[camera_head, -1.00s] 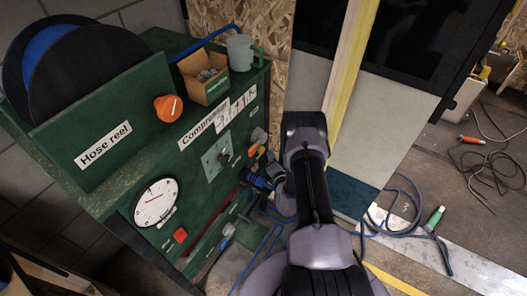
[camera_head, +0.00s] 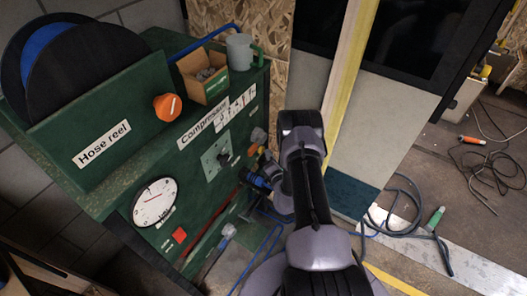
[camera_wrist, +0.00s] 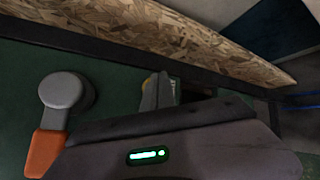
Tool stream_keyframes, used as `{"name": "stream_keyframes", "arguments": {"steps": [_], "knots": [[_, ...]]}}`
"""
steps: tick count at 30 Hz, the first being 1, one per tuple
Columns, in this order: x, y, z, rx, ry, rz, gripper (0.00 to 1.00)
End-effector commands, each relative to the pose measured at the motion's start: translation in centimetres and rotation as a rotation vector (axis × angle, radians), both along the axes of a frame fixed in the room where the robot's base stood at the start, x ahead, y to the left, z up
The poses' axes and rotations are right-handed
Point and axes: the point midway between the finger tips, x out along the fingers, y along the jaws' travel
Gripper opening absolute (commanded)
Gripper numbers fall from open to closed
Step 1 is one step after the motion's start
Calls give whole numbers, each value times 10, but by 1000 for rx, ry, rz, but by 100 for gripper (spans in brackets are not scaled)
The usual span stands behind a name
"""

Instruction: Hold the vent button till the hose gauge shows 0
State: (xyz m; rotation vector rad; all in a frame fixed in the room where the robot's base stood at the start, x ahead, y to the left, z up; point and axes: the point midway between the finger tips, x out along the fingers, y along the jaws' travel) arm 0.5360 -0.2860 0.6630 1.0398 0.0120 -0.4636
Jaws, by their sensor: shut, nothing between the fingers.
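The round white hose gauge (camera_head: 155,203) with a red needle is on the front of the green panel, below the "Hose reel" label. Its figures are too small to read. My gripper (camera_wrist: 158,90) shows only partly in the wrist view, past the dark wrist housing, shut and empty. In the head view my arm bends down to the panel's right end, well right of the button, and the fingertips cannot be made out. Nothing presses the button.
An orange-handled valve (camera_wrist: 50,145) with a grey hub is left of my gripper in the wrist view. An orange knob (camera_head: 167,107), an open box (camera_head: 205,85) and a grey mug (camera_head: 240,52) are on the green unit. Hoses (camera_head: 400,215) lie on the floor at right.

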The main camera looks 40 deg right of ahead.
Motion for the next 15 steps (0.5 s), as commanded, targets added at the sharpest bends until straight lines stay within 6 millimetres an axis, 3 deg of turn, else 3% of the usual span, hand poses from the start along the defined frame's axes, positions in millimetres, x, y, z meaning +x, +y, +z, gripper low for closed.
{"name": "stream_keyframes", "arguments": {"steps": [15], "knots": [[7,5,-1,0,1,9,0]]}}
